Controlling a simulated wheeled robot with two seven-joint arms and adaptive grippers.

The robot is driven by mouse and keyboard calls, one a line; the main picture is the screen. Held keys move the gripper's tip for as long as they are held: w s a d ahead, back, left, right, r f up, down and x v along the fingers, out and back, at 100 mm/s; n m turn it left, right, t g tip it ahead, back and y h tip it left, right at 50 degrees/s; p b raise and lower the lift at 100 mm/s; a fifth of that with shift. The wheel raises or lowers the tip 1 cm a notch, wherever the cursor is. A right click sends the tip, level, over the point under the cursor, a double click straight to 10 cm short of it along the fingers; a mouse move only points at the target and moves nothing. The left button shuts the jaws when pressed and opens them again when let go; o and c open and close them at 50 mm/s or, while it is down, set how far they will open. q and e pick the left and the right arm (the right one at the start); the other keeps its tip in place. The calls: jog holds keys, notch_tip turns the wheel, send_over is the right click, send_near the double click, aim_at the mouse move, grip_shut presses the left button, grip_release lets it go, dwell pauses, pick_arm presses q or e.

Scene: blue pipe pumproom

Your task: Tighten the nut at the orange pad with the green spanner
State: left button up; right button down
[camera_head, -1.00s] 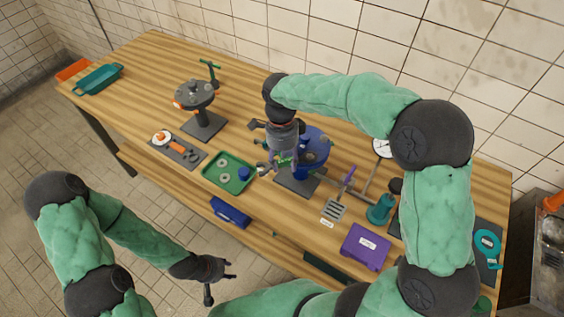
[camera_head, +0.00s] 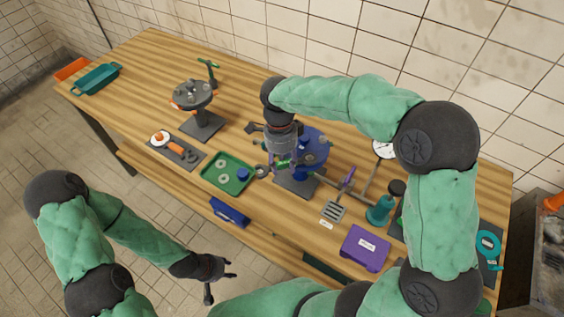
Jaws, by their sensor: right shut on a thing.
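My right gripper (camera_head: 284,166) reaches down from above at the near left side of the blue round flange (camera_head: 318,143) on its stand. It is shut on a small green piece (camera_head: 283,162), which looks like part of the green spanner; the fingers hide most of it. A grey ring (camera_head: 261,171) lies just left of the gripper; I cannot tell whether it belongs to the spanner. The nut and the orange pad at this flange are hidden or too small to make out. My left gripper (camera_head: 222,279) is open and empty, in front of the table.
A grey flange stand (camera_head: 193,95) with orange parts is at the left. A green tray (camera_head: 218,182) holds rings and a blue part. A purple box (camera_head: 365,248), a teal bottle-like item (camera_head: 379,211) and a gauge (camera_head: 384,149) stand right.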

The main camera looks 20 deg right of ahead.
aim_at(286, 164)
jog(key=shift+w+d+r+p, duration=0.25)
jog(key=shift+d+r+p, duration=0.05)
jog(key=shift+r+p, duration=0.1)
jog(key=shift+w+r+p, duration=0.25)
jog(key=shift+r+p, duration=0.45)
jog(key=shift+r, duration=0.25)
jog(key=shift+s+d+r+p, duration=0.1)
jog(key=shift+s+r+p, duration=0.05)
jog(key=shift+r+p, duration=0.2)
jog(key=shift+s+d+r, duration=0.15)
jog(key=shift+s+r, duration=0.1)
jog(key=shift+s, duration=0.05)
jog(key=shift+w+a+p, duration=0.15)
jog(key=shift+a+p, duration=0.1)
jog(key=shift+p, duration=0.05)
